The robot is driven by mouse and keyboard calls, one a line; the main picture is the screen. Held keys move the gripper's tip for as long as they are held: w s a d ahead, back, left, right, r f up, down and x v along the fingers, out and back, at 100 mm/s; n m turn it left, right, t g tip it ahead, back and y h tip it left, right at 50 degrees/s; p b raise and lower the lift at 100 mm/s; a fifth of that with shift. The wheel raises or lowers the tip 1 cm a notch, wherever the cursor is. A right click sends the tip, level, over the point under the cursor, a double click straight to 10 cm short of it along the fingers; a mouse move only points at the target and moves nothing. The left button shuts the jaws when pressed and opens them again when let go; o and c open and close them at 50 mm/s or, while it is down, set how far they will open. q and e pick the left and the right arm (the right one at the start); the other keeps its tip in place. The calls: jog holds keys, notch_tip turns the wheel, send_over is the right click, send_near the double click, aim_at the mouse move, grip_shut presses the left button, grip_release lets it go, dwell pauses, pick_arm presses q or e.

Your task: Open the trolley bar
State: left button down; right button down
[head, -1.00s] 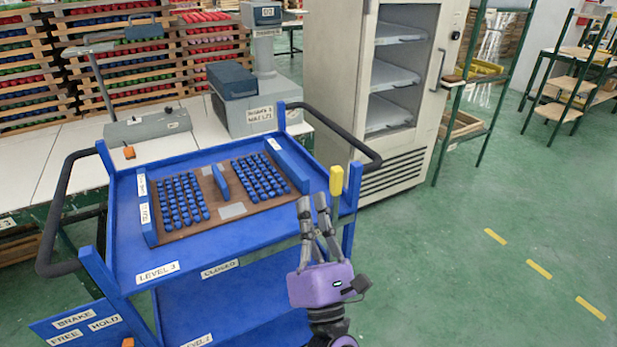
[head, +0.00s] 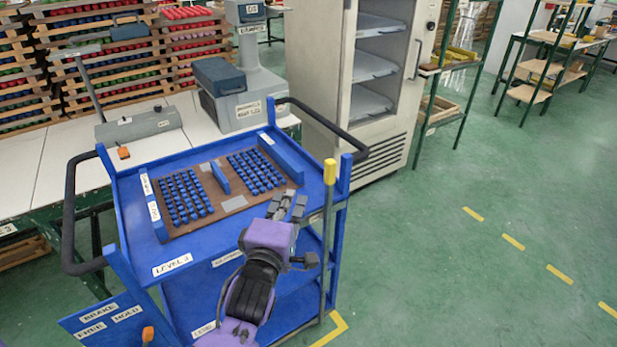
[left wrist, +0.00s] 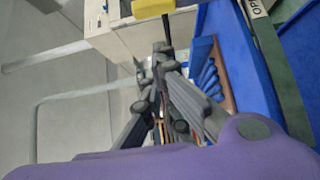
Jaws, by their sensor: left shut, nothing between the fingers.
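The trolley bar is an upright dark rod with a yellow top (head: 329,172) at the front right corner of the blue trolley (head: 150,247). The yellow top also shows at the upper edge of the left wrist view (left wrist: 152,8), beyond my fingertips. My left gripper (head: 286,204) is purple with grey fingers. It is shut and empty, just left of the bar and over the trolley's front edge. In the left wrist view the fingers (left wrist: 160,60) are together, and whether they touch the rod cannot be told. My right gripper is not in view.
A brown tray (head: 235,204) with rows of blue pieces lies on the trolley top. Dark push handles (head: 72,215) curve out at its sides. A brake plate (head: 105,320) is at lower left. A white cabinet (head: 345,100) stands behind. The green floor at right is clear.

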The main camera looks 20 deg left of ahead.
aim_at(325, 170)
pick_arm(q)
jog(key=w+d, duration=0.1)
jog(key=w, duration=0.7)
jog(key=shift+w+d+p, duration=0.35)
jog(key=shift+w+d, duration=0.05)
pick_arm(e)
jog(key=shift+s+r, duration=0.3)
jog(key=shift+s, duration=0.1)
pick_arm(q)
jog(key=w+d, duration=0.1)
jog(key=w+d+b, duration=0.1)
jog(key=w, duration=0.1)
jog(key=shift+w+d+f, duration=0.1)
jog(key=shift+w+d, duration=0.15)
jog(key=shift+d, duration=0.15)
jog(key=shift+r, duration=0.2)
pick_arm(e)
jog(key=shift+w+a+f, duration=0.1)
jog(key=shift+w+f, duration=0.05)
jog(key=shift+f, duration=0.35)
